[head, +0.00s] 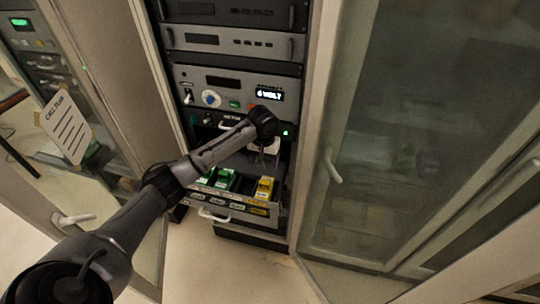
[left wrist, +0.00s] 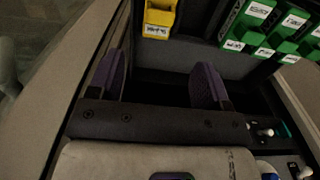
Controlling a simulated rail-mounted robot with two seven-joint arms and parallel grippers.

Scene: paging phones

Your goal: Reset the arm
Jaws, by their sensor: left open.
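My left arm reaches across the head view from the lower left to the equipment rack. My left gripper (head: 264,146) is near the rack front, above the pulled-out drawer (head: 240,215); it is small and partly hidden there. In the left wrist view its two purple-grey fingers (left wrist: 158,85) are wide apart with nothing between them. A yellow module (head: 264,188) and green modules (head: 224,180) sit in the drawer. The yellow module (left wrist: 159,18) and several labelled green modules (left wrist: 275,28) show at the top of the left wrist view. My right gripper is not in view.
The rack panel above has a blue-ringed knob (head: 211,98) and a lit display (head: 269,95). A glass door (head: 410,130) stands at the right. An open door at the left carries a paper card (head: 67,127). Floor (head: 215,265) is clear below the drawer.

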